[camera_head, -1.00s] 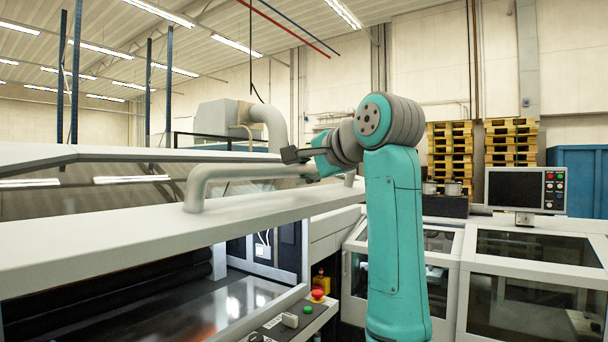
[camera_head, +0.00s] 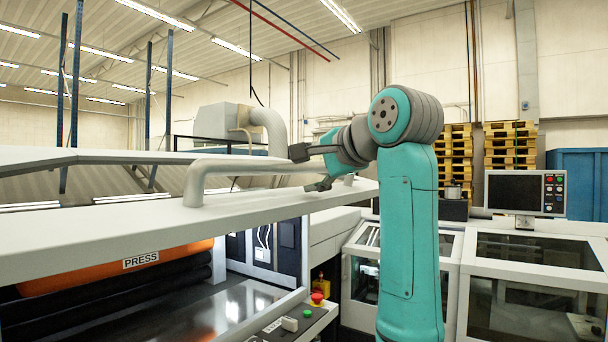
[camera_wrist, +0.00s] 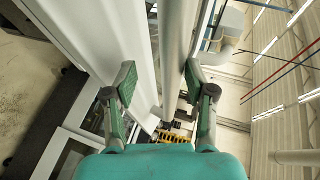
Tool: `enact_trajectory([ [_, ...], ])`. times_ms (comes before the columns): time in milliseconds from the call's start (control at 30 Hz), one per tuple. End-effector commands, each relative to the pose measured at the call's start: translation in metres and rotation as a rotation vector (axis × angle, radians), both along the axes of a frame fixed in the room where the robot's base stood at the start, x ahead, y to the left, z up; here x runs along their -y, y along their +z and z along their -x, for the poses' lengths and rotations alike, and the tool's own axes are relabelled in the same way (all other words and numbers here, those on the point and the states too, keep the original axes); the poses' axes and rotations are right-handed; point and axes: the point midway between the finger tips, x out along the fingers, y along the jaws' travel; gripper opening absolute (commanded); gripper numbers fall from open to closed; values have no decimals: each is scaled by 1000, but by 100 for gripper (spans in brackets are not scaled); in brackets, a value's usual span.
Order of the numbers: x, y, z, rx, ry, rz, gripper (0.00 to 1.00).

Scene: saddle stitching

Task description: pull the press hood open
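The press hood (camera_head: 110,236) is a long white panel across the left of the head view. It stands raised above the press bed. A grey-white bar handle (camera_head: 235,168) rises from its top face on bent ends. My gripper (camera_head: 308,168) is at the right part of the handle, one finger above the bar and one below it. In the wrist view the two fingers (camera_wrist: 159,68) are spread wide. The bar (camera_wrist: 174,60) runs between them, nearer the right finger, with gaps showing. Actual contact with the bar cannot be made out.
Under the hood are an orange roller (camera_head: 100,270), a PRESS label (camera_head: 140,259) and dark rollers. A control strip with a red button (camera_head: 317,298) lies at the front. White machine cabinets (camera_head: 520,250) and a monitor (camera_head: 525,192) stand at right. Pallets are behind.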

Motion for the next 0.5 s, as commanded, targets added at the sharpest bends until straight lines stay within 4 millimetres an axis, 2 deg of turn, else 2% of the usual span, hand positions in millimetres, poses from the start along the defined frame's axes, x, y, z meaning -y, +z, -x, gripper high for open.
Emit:
enact_trajectory([
  [300,30,20,53,6,-4,1,52],
  [500,40,26,72,3,-1,0,52],
])
